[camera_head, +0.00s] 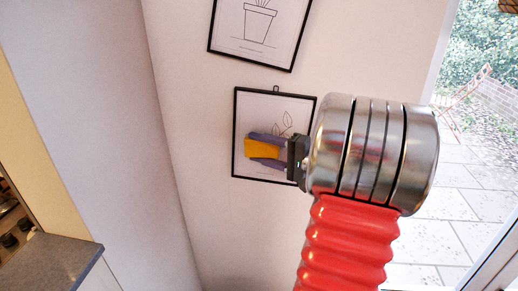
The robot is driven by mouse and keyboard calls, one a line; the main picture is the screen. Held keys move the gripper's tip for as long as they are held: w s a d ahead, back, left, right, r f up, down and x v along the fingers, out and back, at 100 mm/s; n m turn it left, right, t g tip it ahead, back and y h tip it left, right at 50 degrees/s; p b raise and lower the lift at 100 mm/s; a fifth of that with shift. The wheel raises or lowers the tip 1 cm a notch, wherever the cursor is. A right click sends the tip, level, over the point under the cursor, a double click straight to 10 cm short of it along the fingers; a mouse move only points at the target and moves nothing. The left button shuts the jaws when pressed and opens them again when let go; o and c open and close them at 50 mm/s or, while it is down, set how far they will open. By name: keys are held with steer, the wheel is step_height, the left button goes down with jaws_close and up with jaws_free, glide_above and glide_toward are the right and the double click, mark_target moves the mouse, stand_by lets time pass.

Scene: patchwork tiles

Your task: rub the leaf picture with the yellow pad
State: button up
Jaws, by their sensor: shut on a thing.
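The leaf picture (243,108) hangs on the wall in a thin black frame, with a line drawing of leaves on a white ground. My gripper (256,149) is in front of its lower half, shut on the yellow pad (262,150). The pad sits between the two grey-purple fingers and overlaps the picture in view. I cannot tell whether the pad touches the picture. My gripper and wrist hide part of the picture's lower right side.
A second framed picture (259,24) of a potted plant hangs above. A grey counter (50,262) juts in at the lower left. A glass door or window opening (450,190) with a paved patio outside is at right. Bare wall surrounds the frames.

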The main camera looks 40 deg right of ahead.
mark_target(272, 158)
steer(key=shift+s+d+f, duration=0.15)
steer(key=shift+s+d, duration=1.05)
steer(key=shift+s, duration=0.25)
steer(key=shift+s+d+f, duration=0.1)
steer(key=shift+s+d, duration=0.5)
steer(key=shift+s, duration=0.15)
steer(key=shift+s+d+f, duration=0.1)
steer(key=shift+s+d, duration=0.45)
steer(key=shift+s, duration=0.2)
steer(key=shift+a, duration=0.1)
steer(key=shift+w+a+r, duration=0.1)
steer(key=shift+w+a, duration=0.45)
steer(key=shift+w, duration=0.25)
steer(key=shift+w+a+r, duration=0.1)
steer(key=shift+w+a, duration=0.45)
steer(key=shift+w, duration=0.2)
